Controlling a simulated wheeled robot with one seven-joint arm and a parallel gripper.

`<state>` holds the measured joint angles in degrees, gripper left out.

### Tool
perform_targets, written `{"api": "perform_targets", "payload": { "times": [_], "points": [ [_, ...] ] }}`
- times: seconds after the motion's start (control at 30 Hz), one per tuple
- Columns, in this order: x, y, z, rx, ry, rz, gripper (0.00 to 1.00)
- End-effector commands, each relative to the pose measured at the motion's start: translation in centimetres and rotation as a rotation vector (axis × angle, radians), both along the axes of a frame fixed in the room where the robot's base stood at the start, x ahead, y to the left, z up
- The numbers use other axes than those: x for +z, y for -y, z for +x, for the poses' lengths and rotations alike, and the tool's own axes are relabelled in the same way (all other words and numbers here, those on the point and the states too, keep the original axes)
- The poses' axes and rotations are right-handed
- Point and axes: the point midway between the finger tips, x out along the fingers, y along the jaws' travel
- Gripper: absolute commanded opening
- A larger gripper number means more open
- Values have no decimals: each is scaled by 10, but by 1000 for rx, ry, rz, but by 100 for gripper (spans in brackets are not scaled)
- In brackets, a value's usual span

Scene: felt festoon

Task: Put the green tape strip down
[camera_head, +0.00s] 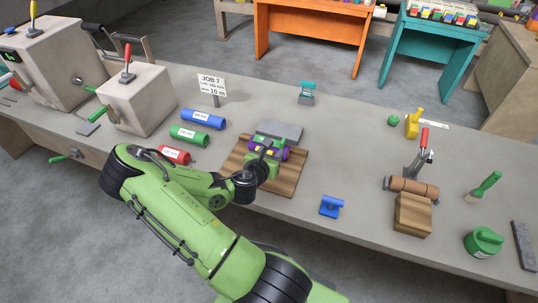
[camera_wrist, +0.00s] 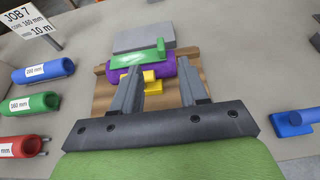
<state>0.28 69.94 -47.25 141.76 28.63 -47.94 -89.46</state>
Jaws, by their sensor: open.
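The green tape strip (camera_wrist: 140,57) lies across the top of a purple roll (camera_wrist: 116,72) in the wrist view, with one end raised. The roll rests on a wooden board (camera_head: 290,178). My gripper (camera_wrist: 160,68) is open, its two fingers apart and reaching toward the roll. A yellow piece (camera_wrist: 151,82) shows between the fingers, beside the roll. In the head view my gripper hides much of the roll and strip. I cannot tell whether the fingers touch the roll.
A grey slab (camera_head: 281,131) lies behind the roll. Red (camera_head: 174,155), green (camera_head: 188,135) and blue (camera_head: 203,119) tubes lie at left. A blue tool (camera_head: 331,206) and a clamp holding a brown roll (camera_head: 414,188) stand at right. Bench between board and clamp is mostly clear.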

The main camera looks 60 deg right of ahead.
Motion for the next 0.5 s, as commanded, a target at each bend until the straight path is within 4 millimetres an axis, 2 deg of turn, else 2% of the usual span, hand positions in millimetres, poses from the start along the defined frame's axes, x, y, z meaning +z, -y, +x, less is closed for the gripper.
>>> {"api": "perform_targets", "payload": {
  "times": [0.27, 0.37, 0.47, 0.5],
  "points": [
    [3, -4, 1, -25, 44, 17, 44],
    [5, -16, 5, -143, 223, 98, 44],
    [8, -43, 15, -331, 493, 252, 44],
    [11, -57, 21, -410, 598, 325, 44]
  ]
}}
